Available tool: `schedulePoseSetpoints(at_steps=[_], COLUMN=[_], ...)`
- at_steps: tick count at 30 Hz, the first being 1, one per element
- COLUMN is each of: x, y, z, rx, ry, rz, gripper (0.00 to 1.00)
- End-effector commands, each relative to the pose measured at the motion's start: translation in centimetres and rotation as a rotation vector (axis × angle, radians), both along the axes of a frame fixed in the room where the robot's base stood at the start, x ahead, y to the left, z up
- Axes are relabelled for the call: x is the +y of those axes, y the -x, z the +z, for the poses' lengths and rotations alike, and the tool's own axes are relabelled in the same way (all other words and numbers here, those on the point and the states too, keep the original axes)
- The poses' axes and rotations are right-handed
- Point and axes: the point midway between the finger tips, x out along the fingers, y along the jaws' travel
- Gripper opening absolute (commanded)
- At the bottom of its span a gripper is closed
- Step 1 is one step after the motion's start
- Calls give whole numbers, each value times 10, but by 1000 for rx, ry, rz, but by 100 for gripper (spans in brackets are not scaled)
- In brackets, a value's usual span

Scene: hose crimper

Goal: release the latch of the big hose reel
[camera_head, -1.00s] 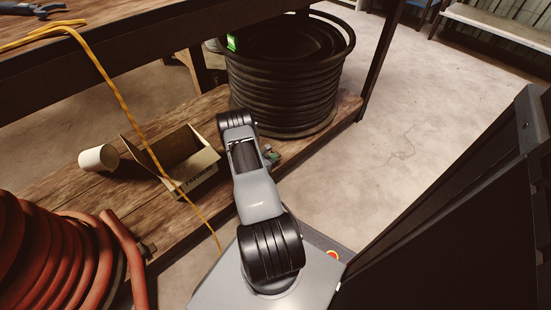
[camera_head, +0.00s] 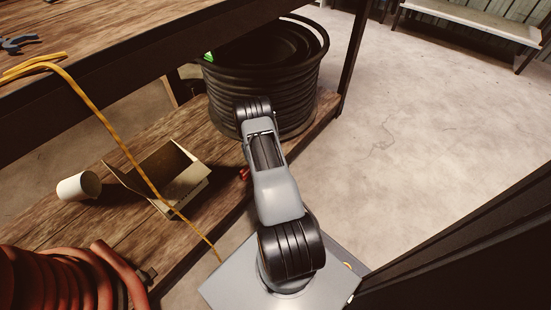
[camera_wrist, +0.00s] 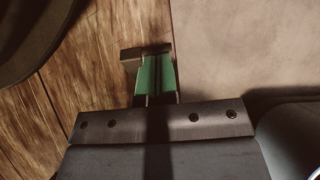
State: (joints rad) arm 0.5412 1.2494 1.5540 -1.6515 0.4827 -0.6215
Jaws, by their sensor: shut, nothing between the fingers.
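The big hose reel (camera_head: 292,92) is a wide black coil with a raised rim on the lower wooden shelf, behind my arm in the head view. At its upper left is a bright green patch (camera_head: 209,57), mostly cut off from view. I cannot make out a latch. A dark curved edge, likely the reel (camera_wrist: 25,40), fills the wrist view's top left corner. My gripper (camera_wrist: 156,55), with green inner finger faces, is shut and empty above the shelf's edge, apart from the reel's curve.
An open cardboard box (camera_head: 190,184) and a white cup (camera_head: 78,186) lie on the shelf (camera_head: 115,232) at left. A red hose coil (camera_head: 50,280) is at lower left. A yellow cord (camera_head: 110,118) hangs across. Bare floor (camera_head: 410,130) lies right of the shelf.

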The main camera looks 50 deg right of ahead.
Motion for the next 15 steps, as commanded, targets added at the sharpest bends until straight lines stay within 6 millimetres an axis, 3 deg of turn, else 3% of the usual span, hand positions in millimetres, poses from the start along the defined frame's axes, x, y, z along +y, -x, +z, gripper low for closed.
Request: schedulePoseSetpoints(at_steps=[15], x=[-10], y=[-1], z=[-3], rx=[0], ry=[3], rz=[1], gripper=[0])
